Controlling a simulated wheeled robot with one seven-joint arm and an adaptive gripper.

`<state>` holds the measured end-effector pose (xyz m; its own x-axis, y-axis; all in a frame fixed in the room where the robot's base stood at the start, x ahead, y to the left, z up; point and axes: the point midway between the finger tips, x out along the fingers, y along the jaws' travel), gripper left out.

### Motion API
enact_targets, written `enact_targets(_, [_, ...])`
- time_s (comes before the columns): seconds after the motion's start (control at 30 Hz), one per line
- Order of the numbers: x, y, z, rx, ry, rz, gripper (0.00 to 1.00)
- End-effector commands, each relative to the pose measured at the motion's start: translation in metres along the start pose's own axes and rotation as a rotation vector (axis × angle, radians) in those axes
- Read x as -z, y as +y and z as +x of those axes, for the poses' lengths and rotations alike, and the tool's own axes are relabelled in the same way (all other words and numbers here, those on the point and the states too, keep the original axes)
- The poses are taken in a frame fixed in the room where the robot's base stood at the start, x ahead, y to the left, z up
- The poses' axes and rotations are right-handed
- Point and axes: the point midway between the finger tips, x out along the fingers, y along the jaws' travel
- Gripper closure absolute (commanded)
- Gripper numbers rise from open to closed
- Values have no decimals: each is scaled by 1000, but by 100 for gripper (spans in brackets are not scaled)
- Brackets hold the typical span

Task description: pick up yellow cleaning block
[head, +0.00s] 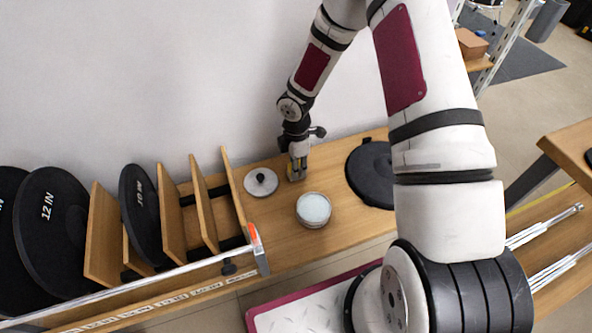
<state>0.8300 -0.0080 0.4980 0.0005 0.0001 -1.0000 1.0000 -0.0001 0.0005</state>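My gripper (297,174) points down at the wooden bench top (345,228), close to the wall. It is between a small grey lid with a black knob (261,181) on its left and a large black disc (372,172) on its right. A small pale, yellowish patch shows at the fingers. It may be the yellow cleaning block, but it is too small and too covered by the gripper to be sure. I cannot tell whether the fingers are open or shut on it. No other yellow block is visible.
A round container with a pale blue-white top (314,209) stands just in front of my gripper. Upright wooden dividers (205,201) and black weight plates (50,217) fill the left. A metal rail (150,272) runs along the front. Bare bench lies right of the container.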

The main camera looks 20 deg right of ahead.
Motion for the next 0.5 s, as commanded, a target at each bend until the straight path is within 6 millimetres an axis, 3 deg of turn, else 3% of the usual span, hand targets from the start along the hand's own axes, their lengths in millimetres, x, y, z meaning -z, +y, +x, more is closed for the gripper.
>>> enact_targets(0.33, [0, 0, -3, 0, 0, 0, 98])
enact_targets(0.5, [0, 0, -28, -2, -1, 0, 98])
